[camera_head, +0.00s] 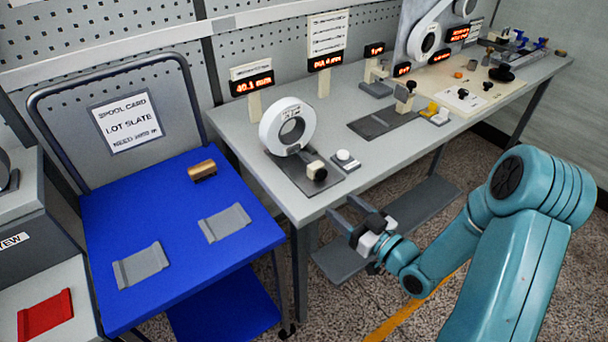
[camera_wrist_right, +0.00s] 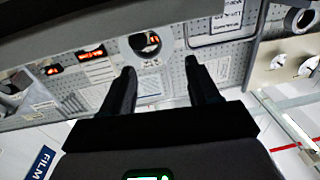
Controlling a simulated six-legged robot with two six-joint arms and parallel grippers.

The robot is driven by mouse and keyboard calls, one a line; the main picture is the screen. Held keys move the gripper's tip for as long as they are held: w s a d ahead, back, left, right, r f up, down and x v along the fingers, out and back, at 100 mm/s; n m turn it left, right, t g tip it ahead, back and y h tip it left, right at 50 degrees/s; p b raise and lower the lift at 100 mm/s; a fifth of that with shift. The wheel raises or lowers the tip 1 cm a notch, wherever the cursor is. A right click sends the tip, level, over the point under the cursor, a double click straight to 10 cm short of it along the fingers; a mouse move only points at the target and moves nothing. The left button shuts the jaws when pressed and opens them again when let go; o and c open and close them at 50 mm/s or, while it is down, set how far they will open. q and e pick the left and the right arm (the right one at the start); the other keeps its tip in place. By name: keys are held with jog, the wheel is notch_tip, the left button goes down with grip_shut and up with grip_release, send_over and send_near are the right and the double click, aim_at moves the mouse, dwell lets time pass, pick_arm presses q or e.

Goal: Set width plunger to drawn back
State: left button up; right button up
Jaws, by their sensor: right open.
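A white ring-shaped spool (camera_head: 272,122) stands upright on a dark plate at the left end of the grey bench. In front of it is a small cream block with a dark knob (camera_head: 317,171), which may be the width plunger; I cannot tell its setting. A display (camera_head: 252,86) behind the spool reads 40.1 mm. My right gripper (camera_head: 340,205) is open and empty, off the bench's front edge, below and right of the knob. Its two dark fingers (camera_wrist_right: 162,82) are apart in the right wrist view, with nothing between them. My left gripper is out of view.
A white round button (camera_head: 344,158) sits right of the knob. The bench front edge and a lower shelf (camera_head: 425,210) lie close to my right gripper. A blue cart (camera_head: 160,215) with a brown roll (camera_head: 202,170) stands left. More fixtures fill the bench's far end.

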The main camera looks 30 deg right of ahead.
aim_at(323, 176)
jog(key=shift+m+h, duration=0.4)
jog(key=shift+h, duration=0.4)
jog(key=w+p, duration=0.1)
jog(key=w, duration=0.3)
jog(key=w+d+p, duration=0.1)
jog(key=w, duration=0.4)
jog(key=w+p, duration=0.1)
jog(key=w, duration=0.4)
jog(key=shift+d+f, duration=0.2)
jog(key=shift+d, duration=0.15)
jog(key=shift+w, duration=0.4)
jog(key=shift+c, duration=0.2)
grip_shut()
